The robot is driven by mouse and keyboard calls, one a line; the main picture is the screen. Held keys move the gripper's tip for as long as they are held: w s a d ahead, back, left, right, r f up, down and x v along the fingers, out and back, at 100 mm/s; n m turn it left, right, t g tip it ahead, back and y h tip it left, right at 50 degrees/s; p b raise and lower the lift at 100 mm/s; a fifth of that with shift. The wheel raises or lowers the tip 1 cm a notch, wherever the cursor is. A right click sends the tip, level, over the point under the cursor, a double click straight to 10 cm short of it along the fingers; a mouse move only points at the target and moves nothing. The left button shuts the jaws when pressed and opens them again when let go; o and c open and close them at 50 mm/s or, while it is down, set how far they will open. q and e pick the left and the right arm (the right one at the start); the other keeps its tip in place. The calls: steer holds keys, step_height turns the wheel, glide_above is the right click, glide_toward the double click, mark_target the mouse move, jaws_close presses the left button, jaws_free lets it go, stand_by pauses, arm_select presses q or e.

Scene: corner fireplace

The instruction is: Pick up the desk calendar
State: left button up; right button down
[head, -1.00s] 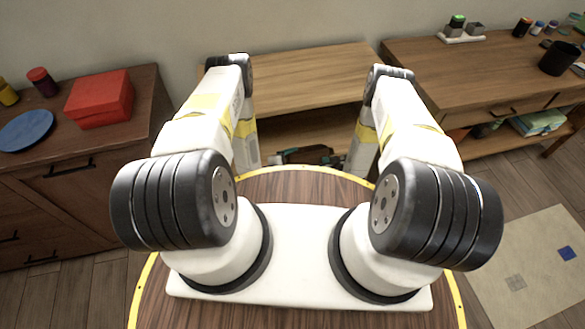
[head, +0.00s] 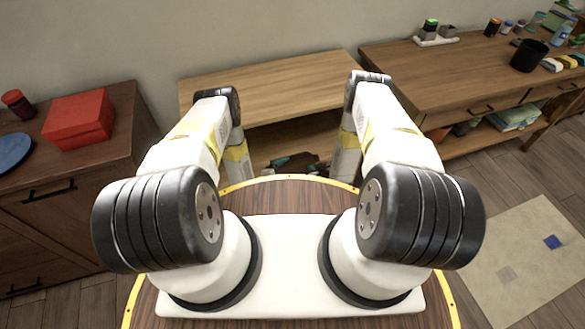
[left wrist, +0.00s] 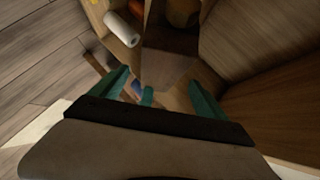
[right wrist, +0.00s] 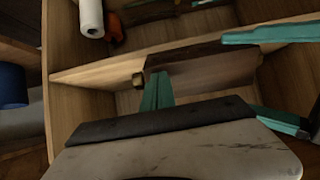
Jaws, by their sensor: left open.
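I cannot pick out the desk calendar in any view. In the head view both forearms reach down to the low wooden cabinet (head: 270,85), and the grippers are mostly hidden there.
A left dresser (head: 60,190) carries a red box (head: 78,118), a dark red jar (head: 17,103) and a blue plate (head: 12,152). A right desk (head: 420,75) holds a black cup (head: 528,56) and several small items. A white roll (right wrist: 91,18) lies in the shelf.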

mark_target(294, 166)
arm_select(q)
steer(key=x, duration=0.7)
arm_select(e)
steer(key=shift+w+a+r, duration=0.3)
steer(key=shift+w+a, duration=0.1)
steer(key=shift+w, duration=0.25)
arm_select(q)
steer(key=shift+c, duration=0.4)
steer(key=c, duration=1.6)
steer(key=shift+o, duration=0.3)
steer(key=shift+a, duration=0.1)
arm_select(e)
steer(key=shift+w+r, duration=0.2)
steer(key=shift+r, duration=0.4)
arm_select(q)
steer(key=shift+f, duration=0.1)
arm_select(e)
steer(key=shift+s+d+r, duration=0.2)
steer(key=shift+s+r, duration=0.1)
steer(key=shift+s, duration=0.1)
steer(key=f+v, duration=0.1)
steer(key=v, duration=1)
steer(key=shift+s+r, duration=0.15)
steer(key=shift+s, duration=0.3)
steer(key=shift+d, duration=0.1)
